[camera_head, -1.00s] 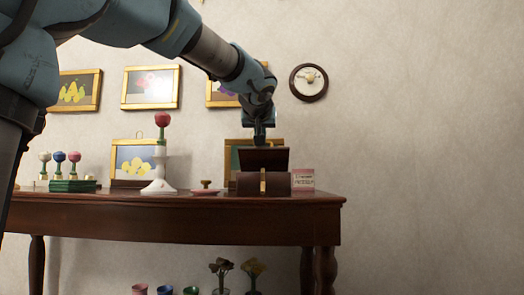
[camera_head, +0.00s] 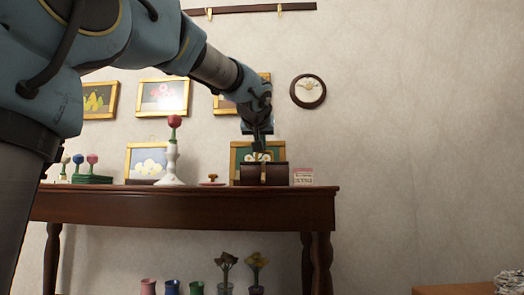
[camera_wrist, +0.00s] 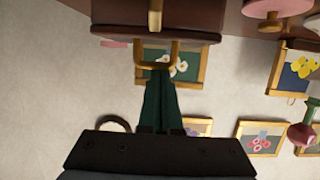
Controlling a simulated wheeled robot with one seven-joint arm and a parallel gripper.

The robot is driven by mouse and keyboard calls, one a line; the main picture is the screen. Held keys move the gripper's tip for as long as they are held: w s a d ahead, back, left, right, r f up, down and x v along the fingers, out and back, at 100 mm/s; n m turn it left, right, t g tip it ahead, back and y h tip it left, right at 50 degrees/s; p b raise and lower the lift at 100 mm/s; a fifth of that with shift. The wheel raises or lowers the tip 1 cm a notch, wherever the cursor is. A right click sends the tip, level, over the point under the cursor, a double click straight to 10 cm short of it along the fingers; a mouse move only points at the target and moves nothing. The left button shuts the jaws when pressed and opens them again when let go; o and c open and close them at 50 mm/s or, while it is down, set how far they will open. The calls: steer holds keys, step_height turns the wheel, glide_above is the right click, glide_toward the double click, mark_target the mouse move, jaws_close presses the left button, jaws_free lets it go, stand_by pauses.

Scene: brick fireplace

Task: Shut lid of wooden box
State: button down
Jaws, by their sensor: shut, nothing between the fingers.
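The dark brown wooden box (camera_head: 278,174) stands near the right end of the table. It shows as one low block with no raised lid panel above it, so the lid looks down; a small gap cannot be ruled out. In the wrist view the box (camera_wrist: 110,12) fills the top edge, with a gold clasp (camera_wrist: 155,14) on its front. A gold loop (camera_wrist: 177,55) projects from the lid side. My gripper (camera_head: 258,149) is just above the box, pointing down. In the wrist view its shut, empty fingertips (camera_wrist: 160,76) are at the loop; contact is unclear.
A pink-and-white small box (camera_head: 302,176) stands close to the right of the wooden box. A framed picture (camera_head: 236,158) is right behind.

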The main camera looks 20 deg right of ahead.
steer(key=shift+s+d+f, duration=0.15)
steer(key=shift+f, duration=1.05)
steer(key=shift+s+r, duration=0.15)
steer(key=shift+s, duration=0.15)
steer(key=r+p+v, duration=0.1)
steer(key=r+v, duration=0.1)
steer(key=v, duration=0.9)
steer(key=shift+w+p, duration=0.3)
steer(key=shift+w, duration=0.1)
